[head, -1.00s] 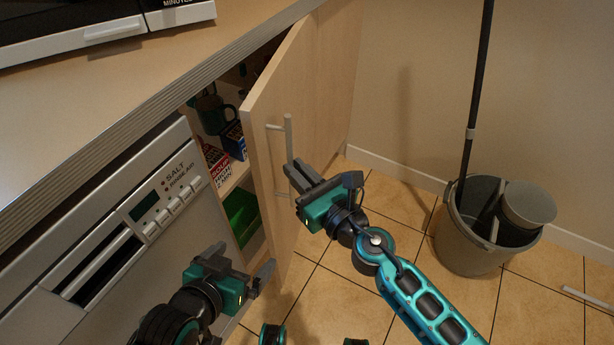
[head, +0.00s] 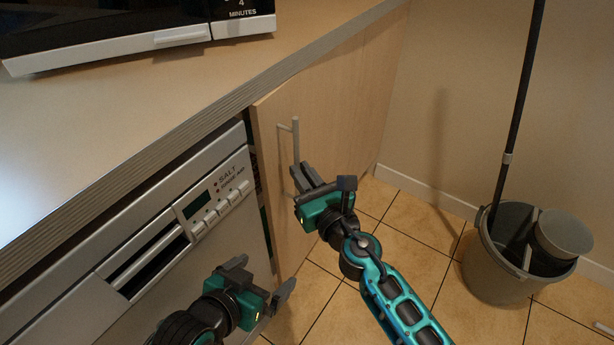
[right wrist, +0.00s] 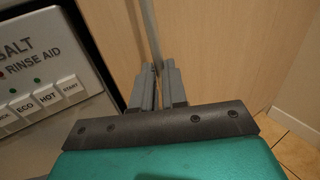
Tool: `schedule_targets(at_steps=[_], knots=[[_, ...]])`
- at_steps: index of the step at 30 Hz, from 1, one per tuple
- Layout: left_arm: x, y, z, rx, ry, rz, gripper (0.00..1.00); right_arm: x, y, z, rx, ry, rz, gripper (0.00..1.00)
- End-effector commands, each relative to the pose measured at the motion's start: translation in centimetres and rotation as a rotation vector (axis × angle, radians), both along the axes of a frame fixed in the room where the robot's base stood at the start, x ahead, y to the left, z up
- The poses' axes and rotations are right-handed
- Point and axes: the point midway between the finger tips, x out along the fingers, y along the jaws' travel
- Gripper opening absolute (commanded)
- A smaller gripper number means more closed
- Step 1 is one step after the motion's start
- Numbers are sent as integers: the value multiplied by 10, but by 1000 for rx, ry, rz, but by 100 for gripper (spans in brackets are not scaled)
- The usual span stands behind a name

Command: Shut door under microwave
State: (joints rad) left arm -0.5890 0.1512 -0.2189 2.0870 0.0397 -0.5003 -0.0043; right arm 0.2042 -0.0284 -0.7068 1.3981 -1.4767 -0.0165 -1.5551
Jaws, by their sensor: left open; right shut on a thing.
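The wooden cabinet door (head: 335,105) under the counter is nearly closed, with a narrow dark gap along its left edge beside the dishwasher. Its vertical bar handle (head: 296,142) is on the left part of the door. My right gripper (head: 302,176) is shut on the handle; in the right wrist view its fingers (right wrist: 159,88) close around the bar, with the door (right wrist: 215,45) behind. My left gripper (head: 264,277) is open and empty, low in front of the dishwasher. The microwave (head: 130,28) stands on the counter at the upper left.
The dishwasher (head: 165,225) with its button panel stands left of the door; its buttons also show in the right wrist view (right wrist: 45,95). A grey mop bucket (head: 497,275) stands on the tiled floor at the right. The floor between is clear.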

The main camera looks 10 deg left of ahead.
Motion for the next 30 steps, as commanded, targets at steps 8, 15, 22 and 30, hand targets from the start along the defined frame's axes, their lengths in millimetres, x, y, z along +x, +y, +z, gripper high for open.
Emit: schedule_targets(at_steps=[8, 15, 22, 30], knots=[[0, 0, 0, 0, -1, 0, 100, -8, 8, -3, 1, 8, 27, 0], [0, 0, 1, -1, -2, 0, 100, -7, 7, -2, 1, 6, 22, 32], [1, -1, 1, -2, -2, 1, 100, -5, 5, -2, 0, 4, 18, 38], [1, -1, 5, -6, -4, 4, 100, -19, -9, -1, -2, 4, 16, 38]])
